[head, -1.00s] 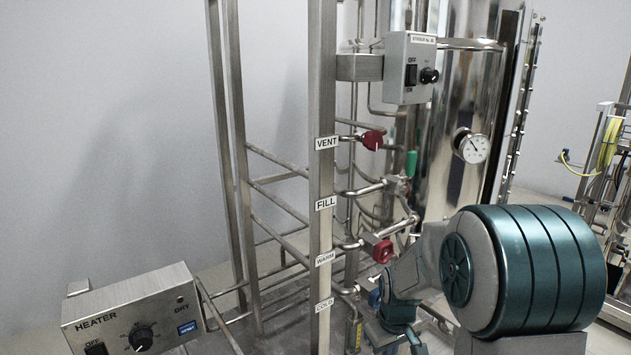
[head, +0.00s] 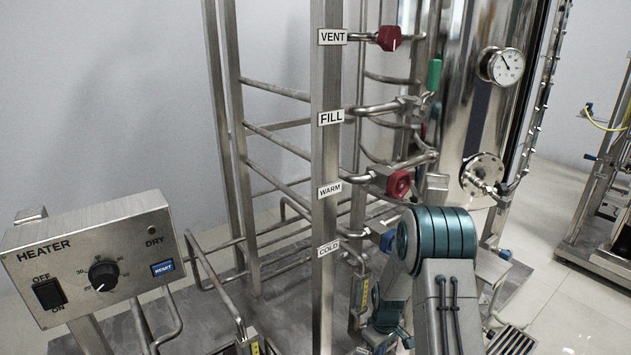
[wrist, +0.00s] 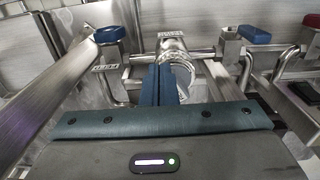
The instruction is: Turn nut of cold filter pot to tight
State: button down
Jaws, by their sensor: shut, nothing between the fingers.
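My gripper (wrist: 163,68) is shut and empty in the wrist view, its two blue fingers side by side. Just beyond the fingertips is a shiny metal fitting (wrist: 173,45) on a horizontal pipe, with a small label above it. A round bright part (wrist: 184,77) shows just right of and behind the fingers. I cannot tell for sure which part is the cold filter pot's nut, or how tight it is. In the head view the COLD label (head: 328,248) is on the upright post; my arm hides much of the pipework low beside it, and my fingertips cannot be made out.
Blue handles (wrist: 112,35) and (wrist: 255,33) flank the fitting in the wrist view. In the head view a red WARM-line handle (head: 398,183) is above a blue handle (head: 388,240). A heater box (head: 95,262) stands at left.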

notch_tip(320, 180, down, 6)
jog(key=b, duration=0.3)
jog(key=shift+a, duration=0.2)
dwell(0.7)
